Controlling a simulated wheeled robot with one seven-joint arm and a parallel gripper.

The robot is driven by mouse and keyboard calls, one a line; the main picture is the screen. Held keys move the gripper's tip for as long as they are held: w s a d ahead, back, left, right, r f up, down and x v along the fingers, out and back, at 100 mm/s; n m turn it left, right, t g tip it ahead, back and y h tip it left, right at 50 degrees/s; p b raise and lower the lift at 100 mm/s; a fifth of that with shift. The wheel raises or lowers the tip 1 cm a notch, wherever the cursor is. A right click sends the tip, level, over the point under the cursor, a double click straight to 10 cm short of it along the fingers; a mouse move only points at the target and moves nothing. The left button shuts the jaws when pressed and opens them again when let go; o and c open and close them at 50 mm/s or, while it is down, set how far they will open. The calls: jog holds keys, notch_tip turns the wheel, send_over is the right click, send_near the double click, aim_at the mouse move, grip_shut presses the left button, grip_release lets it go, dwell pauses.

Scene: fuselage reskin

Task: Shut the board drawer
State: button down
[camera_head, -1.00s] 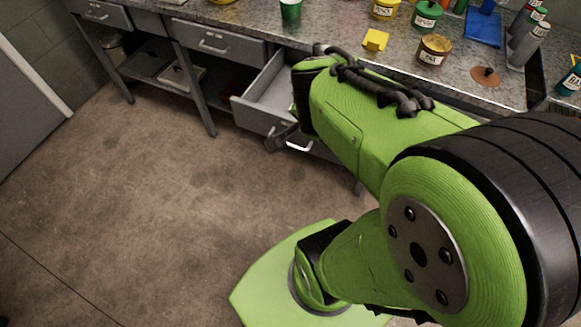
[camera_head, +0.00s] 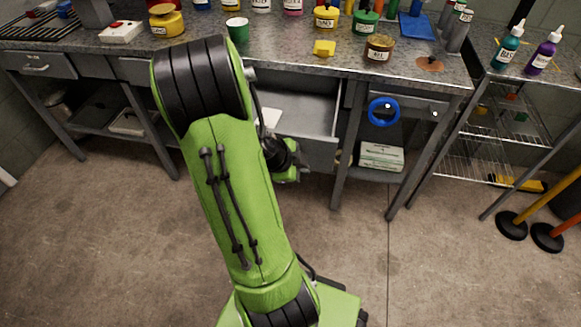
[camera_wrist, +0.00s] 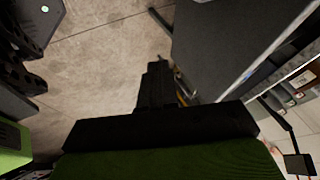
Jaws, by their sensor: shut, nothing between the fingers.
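The board drawer (camera_head: 300,112) stands pulled out under the workbench in the head view. Its grey front (camera_head: 319,152) faces the floor side, and its left part is hidden behind my arm. A pale flat piece (camera_head: 269,118) shows inside. My gripper (camera_head: 290,175) is low at the drawer's front, partly hidden by my arm; I cannot tell whether it touches. In the wrist view my gripper's dark fingers (camera_wrist: 158,75) are together and empty. A large grey panel (camera_wrist: 230,40) lies right beside them there, perhaps the drawer; its handle is not visible.
A blue ring (camera_head: 384,112) hangs at the drawer to the right. A wire rack (camera_head: 490,150) and post bases (camera_head: 512,225) stand right. The floor in front is clear.

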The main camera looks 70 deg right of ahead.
jog(key=d, duration=0.2)
jog(key=d+f, duration=0.1)
jog(key=d, duration=0.1)
jog(key=shift+d+f, duration=0.1)
jog(key=shift+d, duration=0.3)
jog(key=shift+w, duration=0.1)
